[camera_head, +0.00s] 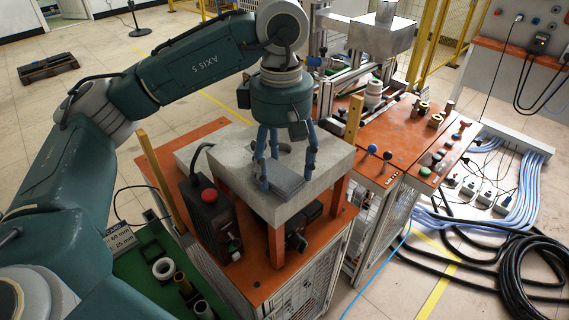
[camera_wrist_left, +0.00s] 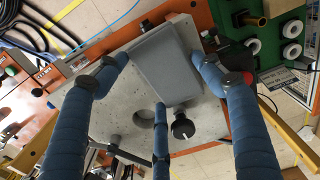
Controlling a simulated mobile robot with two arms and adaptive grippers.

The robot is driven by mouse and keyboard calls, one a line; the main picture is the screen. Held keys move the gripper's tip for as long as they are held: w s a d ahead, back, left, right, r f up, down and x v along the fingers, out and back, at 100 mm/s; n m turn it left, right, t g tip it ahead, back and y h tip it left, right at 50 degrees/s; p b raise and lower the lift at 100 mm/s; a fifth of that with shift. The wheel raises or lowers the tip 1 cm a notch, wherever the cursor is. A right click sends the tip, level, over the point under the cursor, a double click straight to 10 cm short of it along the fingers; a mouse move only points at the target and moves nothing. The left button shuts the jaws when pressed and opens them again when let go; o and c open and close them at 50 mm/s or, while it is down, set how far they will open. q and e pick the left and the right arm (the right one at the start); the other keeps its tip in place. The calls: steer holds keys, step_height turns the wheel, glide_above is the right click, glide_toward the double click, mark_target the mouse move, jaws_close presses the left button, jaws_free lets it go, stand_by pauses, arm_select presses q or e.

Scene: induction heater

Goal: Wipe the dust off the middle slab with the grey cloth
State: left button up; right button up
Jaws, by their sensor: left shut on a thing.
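The pale grey slab (camera_head: 240,165) stands on orange legs over the orange bench, and its speckled top also shows in the wrist view (camera_wrist_left: 112,122). The folded grey cloth (camera_head: 284,187) lies at the slab's front part, flat and rectangular in the wrist view (camera_wrist_left: 165,68). My left gripper (camera_head: 284,170) points down over the slab with its blue fingers around the cloth, shut on it. Whether the cloth touches the slab everywhere cannot be told. Dust is not clearly distinguishable from the slab's speckle. My right gripper is not in view.
A round hole (camera_wrist_left: 144,119) is in the slab. A dark box with a red button (camera_head: 208,196) stands left of the slab. A second orange bench (camera_head: 400,130) with knobs and fittings is to the right. A green tray (camera_head: 150,255) with rings is at lower left.

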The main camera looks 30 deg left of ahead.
arm_select(q)
steer(key=shift+r+p, duration=1.75)
steer(key=shift+r, duration=1.2)
step_height(320, 180, up, 3)
steer(key=p, duration=0.2)
steer(key=shift+p, duration=0.3)
